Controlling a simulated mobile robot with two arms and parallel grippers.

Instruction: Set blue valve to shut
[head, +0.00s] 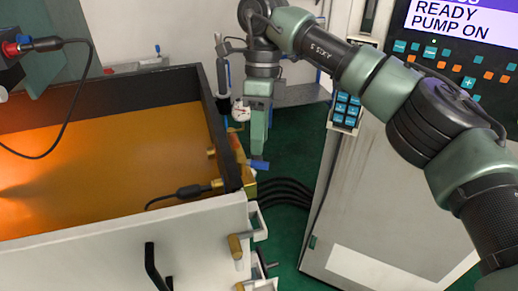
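The blue valve handle (259,165) is a small blue lever on a brass valve body (248,182) at the right end of the tank, beside its outer corner. My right gripper (258,150) points down, with its green fingers just above the blue handle in the picture. I cannot tell whether they touch it. The fingers overlap from this angle, so their opening is hidden. My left gripper is not in view.
The dark-rimmed tank (212,125) with an orange interior fills the left. A control cabinet (400,220) stands at the right, its screen reading READY, PUMP ON. A small keypad (346,109) hangs on it. Black hoses (288,190) run between tank and cabinet.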

